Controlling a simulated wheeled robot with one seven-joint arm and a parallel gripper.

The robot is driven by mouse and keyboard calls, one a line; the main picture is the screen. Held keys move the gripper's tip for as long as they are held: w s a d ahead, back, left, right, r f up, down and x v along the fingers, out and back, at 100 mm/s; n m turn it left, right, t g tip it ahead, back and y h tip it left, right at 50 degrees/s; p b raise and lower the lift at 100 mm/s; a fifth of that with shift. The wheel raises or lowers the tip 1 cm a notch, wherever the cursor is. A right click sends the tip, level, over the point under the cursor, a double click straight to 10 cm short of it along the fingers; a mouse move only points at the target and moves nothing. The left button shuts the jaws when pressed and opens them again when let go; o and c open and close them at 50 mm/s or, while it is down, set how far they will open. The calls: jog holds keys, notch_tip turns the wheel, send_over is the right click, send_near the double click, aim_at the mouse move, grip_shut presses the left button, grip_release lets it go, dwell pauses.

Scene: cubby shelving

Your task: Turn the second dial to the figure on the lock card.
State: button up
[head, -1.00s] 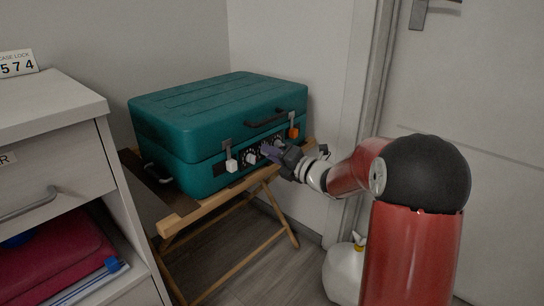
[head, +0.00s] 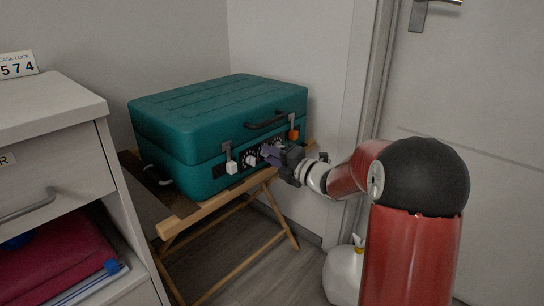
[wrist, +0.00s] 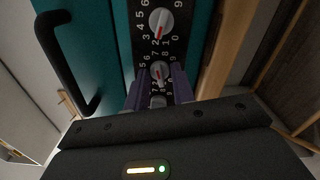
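The lock card (head: 17,65) stands on the cabinet at far left and reads 574. The teal case (head: 205,120) rests on a wooden stand, its dial panel facing out.
A black carry handle (head: 267,119) sits above the panel. The wooden stand (head: 215,199) runs under the case. A white jug (head: 343,272) stands on the floor near my arm.

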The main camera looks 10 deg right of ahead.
jog(key=v, duration=0.7)
jog(key=shift+s+d, duration=0.25)
jog(key=shift+s, duration=0.05)
jog(key=shift+r, duration=0.1)
jog(key=s+d+r+m+h+p, duration=0.1)
jog(key=s+r+m+h+p, duration=0.25)
jog(key=r+m+h, duration=0.35)
jog(key=s+d+r+m+h+p, duration=0.1)
jog(key=s+r+m+h+p, duration=0.25)
jog(key=m, duration=0.55)
jog(key=s+a+f+m+g, duration=0.1)
jog(key=s+a+m+g, duration=0.1)
jog(key=s, duration=0.6)
jog(key=s+a+f+m+g+p, duration=0.1)
jog(key=s+a+f+m+g, duration=0.1)
jog(key=s+m+g, duration=0.2)
jog(key=s+a+f+m+g+p, duration=0.1)
jog(key=s+m, duration=0.5)
jog(key=s, duration=0.6)
jog(key=shift+s+a+f+g, duration=0.4)
jog(key=shift+a+g, duration=0.45)
jog(key=shift+g, duration=0.15)
